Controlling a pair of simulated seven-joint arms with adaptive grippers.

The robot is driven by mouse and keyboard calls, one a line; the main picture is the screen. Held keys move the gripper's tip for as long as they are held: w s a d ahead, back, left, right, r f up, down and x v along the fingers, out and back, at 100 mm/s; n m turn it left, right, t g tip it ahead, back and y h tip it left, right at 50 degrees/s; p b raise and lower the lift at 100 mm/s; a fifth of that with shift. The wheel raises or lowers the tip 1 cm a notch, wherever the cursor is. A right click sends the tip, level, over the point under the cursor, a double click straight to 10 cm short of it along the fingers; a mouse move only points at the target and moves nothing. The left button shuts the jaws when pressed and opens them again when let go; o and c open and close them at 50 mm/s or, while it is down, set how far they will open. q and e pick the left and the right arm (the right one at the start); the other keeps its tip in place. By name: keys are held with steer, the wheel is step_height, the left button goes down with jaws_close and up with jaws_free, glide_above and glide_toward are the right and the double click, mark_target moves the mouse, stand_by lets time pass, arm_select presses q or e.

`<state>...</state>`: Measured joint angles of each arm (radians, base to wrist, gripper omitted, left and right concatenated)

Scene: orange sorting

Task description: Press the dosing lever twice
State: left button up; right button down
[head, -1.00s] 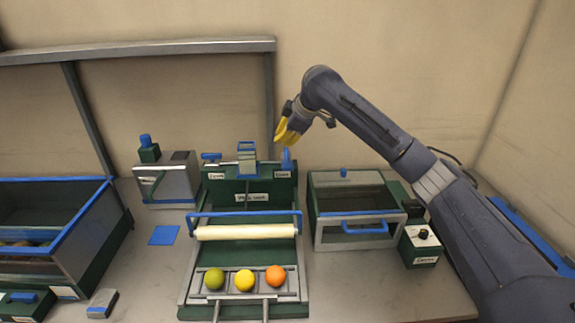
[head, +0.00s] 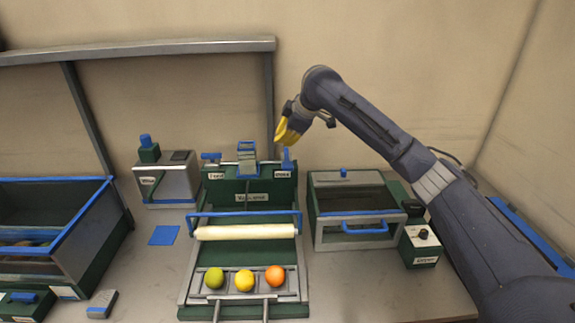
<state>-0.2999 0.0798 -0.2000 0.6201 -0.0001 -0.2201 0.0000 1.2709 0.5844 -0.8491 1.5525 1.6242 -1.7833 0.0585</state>
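My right gripper (head: 287,134) reaches in from the right and hangs just above the back right of the green machine (head: 250,187). Its yellow fingertips look together, with nothing seen between them. Right below them stands a small blue lever (head: 287,160) with a label under it; I cannot tell if the fingertips touch it. Another blue lever (head: 211,156) sits at the machine's back left, also labelled. The labels are too small to read surely, so I cannot tell which lever is the dosing one. My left gripper is not in view.
A green, an orange and a yellow fruit (head: 244,281) lie in the front tray, behind them a pale roller (head: 245,232). A glass-fronted box (head: 355,208) and a knob box (head: 420,246) stand right. A blue-rimmed bin (head: 60,255) and a dispenser (head: 166,180) stand left.

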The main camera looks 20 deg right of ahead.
mark_target(285, 162)
stand_by(0.6)
steer(key=c, duration=2.1)
jaws_free()
steer(key=shift+r, duration=0.1)
jaws_close()
steer(key=r+n, duration=0.1)
steer(key=n, duration=0.4)
steer(key=r+n, duration=0.1)
steer(key=n, duration=0.5)
steer(key=r+n, duration=0.1)
steer(key=n, duration=0.5)
steer(key=shift+w+d+r, duration=0.1)
steer(key=shift+d+r, duration=0.1)
steer(key=shift+r, duration=0.1)
steer(key=shift+f, duration=0.1)
steer(key=shift+f, duration=4.25)
